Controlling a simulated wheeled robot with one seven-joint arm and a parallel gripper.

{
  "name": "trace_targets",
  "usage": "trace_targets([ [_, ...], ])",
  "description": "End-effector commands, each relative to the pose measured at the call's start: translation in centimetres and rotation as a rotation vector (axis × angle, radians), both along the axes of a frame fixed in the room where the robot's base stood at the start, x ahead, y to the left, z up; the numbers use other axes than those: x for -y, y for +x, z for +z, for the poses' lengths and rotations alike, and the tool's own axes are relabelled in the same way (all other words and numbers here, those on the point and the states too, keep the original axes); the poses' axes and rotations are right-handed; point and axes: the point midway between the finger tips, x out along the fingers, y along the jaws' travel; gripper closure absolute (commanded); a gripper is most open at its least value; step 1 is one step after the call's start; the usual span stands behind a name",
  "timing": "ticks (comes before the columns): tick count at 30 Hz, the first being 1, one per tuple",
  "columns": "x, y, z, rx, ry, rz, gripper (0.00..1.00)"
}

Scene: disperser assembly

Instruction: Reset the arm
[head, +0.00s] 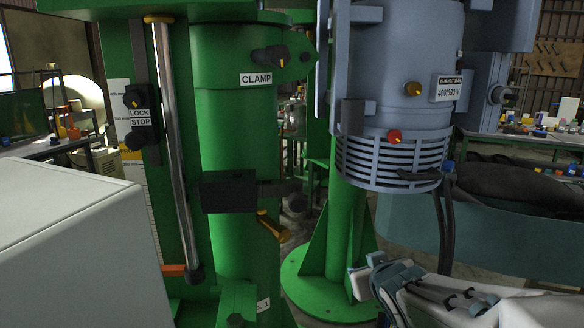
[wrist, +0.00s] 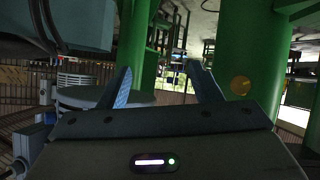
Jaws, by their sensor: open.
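My gripper (head: 366,280) shows at the lower right of the head view, on the end of my white arm. In the wrist view its two fingers (wrist: 160,88) are spread apart with nothing between them. The green disperser column (head: 236,130) stands upright left of centre in the head view, with a CLAMP label and a black block on it. The blue-grey motor (head: 405,80) hangs at the upper right, above my arm. My gripper appears apart from the column and the motor.
A green round-footed post (head: 345,220) stands behind my gripper. A teal vat (head: 490,225) is at the right, with a dark cable (head: 446,215) hanging before it. A pale box (head: 75,250) fills the lower left.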

Motion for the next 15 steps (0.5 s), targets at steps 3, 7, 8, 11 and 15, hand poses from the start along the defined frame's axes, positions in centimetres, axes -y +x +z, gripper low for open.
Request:
trace_targets([
  [3, 1.1, -3.2, 0.8, -0.152, 0.007, -0.097, 0.42],
  [7, 1.6, -7.4, 0.7, -0.336, 0.035, -0.176, 0.42],
  [8, 1.5, -8.4, 0.7, -0.382, 0.043, -0.189, 0.42],
  [11, 1.0, -11.9, 0.7, -0.523, 0.078, -0.217, 0.42],
  [15, -0.1, -15.9, 1.0, -0.683, 0.121, -0.226, 0.42],
])
